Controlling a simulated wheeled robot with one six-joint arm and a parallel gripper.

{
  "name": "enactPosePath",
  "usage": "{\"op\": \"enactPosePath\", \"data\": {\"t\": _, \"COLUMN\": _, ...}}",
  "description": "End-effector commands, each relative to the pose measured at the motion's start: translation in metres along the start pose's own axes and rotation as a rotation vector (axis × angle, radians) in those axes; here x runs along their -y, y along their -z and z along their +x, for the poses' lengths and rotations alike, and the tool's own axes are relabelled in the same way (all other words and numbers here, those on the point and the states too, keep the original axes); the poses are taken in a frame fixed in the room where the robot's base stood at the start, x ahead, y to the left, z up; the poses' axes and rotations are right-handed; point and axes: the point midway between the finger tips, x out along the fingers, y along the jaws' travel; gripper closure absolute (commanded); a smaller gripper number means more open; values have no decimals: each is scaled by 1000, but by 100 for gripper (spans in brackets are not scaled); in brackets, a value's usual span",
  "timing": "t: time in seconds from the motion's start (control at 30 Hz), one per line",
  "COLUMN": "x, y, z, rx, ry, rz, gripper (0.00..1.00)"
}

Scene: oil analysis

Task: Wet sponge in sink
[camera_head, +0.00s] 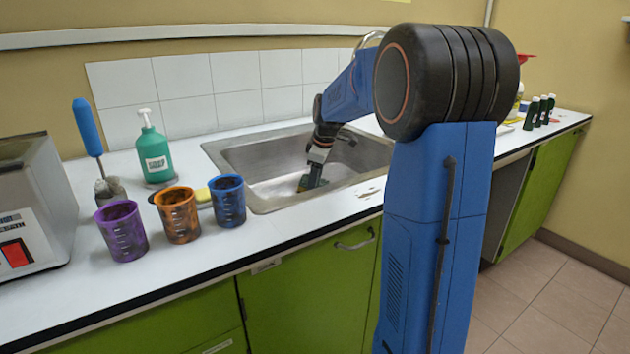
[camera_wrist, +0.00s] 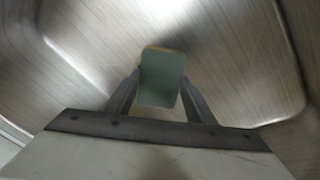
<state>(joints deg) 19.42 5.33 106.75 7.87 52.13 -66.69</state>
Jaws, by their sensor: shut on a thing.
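The sponge (camera_wrist: 162,80) is greenish-grey on its near face, with a thin yellowish edge at the top. My gripper (camera_wrist: 160,88) is shut on it, one finger on each side. In the head view my gripper (camera_head: 311,184) reaches down into the steel sink (camera_head: 265,160), low near its floor. Only a small dark greenish part of the sponge shows there. I cannot tell whether the sponge touches the sink floor or is wet. The wrist view shows the sink's brushed metal (camera_wrist: 235,60) around it. No running water is visible.
Purple (camera_head: 122,232), orange (camera_head: 177,216) and blue (camera_head: 228,201) beakers stand left of the sink, with a yellow item (camera_head: 203,195) behind them. A green soap bottle (camera_head: 154,152) stands at the back. Several dark bottles (camera_head: 540,110) stand far right. A grey machine (camera_head: 35,200) is at left.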

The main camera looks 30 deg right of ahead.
Motion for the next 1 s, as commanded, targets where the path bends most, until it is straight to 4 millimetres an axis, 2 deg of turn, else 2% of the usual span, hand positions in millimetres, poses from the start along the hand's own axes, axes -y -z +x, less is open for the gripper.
{"op": "enactPosePath", "data": {"t": 0.27, "x": -1, "y": 1, "z": -3, "rx": 0, "ry": 0, "rz": 0, "gripper": 68}}
{"op": "enactPosePath", "data": {"t": 1.0, "x": -10, "y": 11, "z": -48, "rx": 0, "ry": -1, "rz": -1, "gripper": 68}}
